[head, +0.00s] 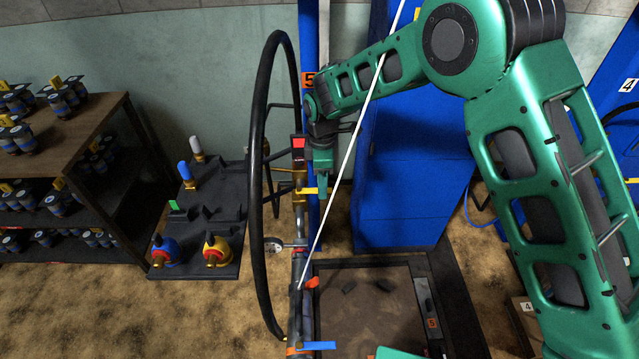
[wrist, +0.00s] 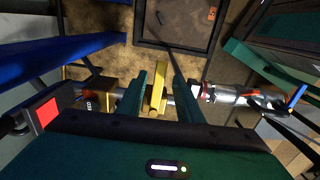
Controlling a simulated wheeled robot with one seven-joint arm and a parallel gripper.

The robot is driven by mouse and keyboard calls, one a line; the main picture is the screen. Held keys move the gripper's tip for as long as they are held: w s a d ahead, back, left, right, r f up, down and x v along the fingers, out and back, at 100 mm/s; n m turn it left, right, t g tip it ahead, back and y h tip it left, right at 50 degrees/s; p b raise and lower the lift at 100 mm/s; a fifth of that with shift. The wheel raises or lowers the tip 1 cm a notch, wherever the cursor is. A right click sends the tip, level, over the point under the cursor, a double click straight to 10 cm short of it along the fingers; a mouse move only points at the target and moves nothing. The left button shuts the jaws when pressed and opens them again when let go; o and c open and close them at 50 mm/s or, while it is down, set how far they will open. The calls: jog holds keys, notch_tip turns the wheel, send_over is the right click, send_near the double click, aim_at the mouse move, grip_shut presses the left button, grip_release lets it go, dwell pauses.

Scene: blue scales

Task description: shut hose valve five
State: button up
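A yellow valve handle (head: 309,190) sticks out from the metal pipe (head: 299,232) beside the blue post (head: 310,30), below an orange "5" label (head: 308,79). My green gripper (head: 320,178) hangs pointing down at this handle. In the wrist view, the yellow handle (wrist: 157,91) sits between my two spread fingers (wrist: 160,96). Gaps show beside it, so my gripper looks open. Lower on the pipe are an orange-red handle (head: 311,283) and a blue lever (head: 318,345). The pipe behind my fingers is partly hidden.
A large black ring (head: 260,190) stands just left of the pipe. A thin white line (head: 345,165) crosses in front of it. A framed floor tray (head: 365,310) marked "5" lies right of the pipe; a blue cabinet (head: 410,190) stands behind. Shelves (head: 105,125) are at left.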

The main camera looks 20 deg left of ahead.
notch_tip(320, 180, up, 11)
jog(key=shift+f, duration=0.2)
dwell(0.6)
jog(key=w+d+r+m, duration=0.2)
jog(key=d+r+m, duration=0.1)
jog(key=d, duration=0.5)
jog(key=w+d+r+m, duration=0.2)
jog(key=d+r, duration=0.2)
jog(key=d, duration=0.5)
jog(key=s+d+r+m, duration=0.2)
jog(key=d+r+m, duration=0.15)
jog(key=d, duration=0.65)
jog(key=s+d+r+m, duration=0.2)
jog(key=s+d+m, duration=0.15)
jog(key=d, duration=0.75)
jog(key=s+d+m, duration=1.2)
jog(key=s+d, duration=0.7)
jog(key=s+d+f+m, duration=0.1)
jog(key=s+m, duration=0.3)
jog(key=s, duration=0.6)
jog(key=shift+d+f, duration=0.3)
jog(key=shift+d, duration=0.2)
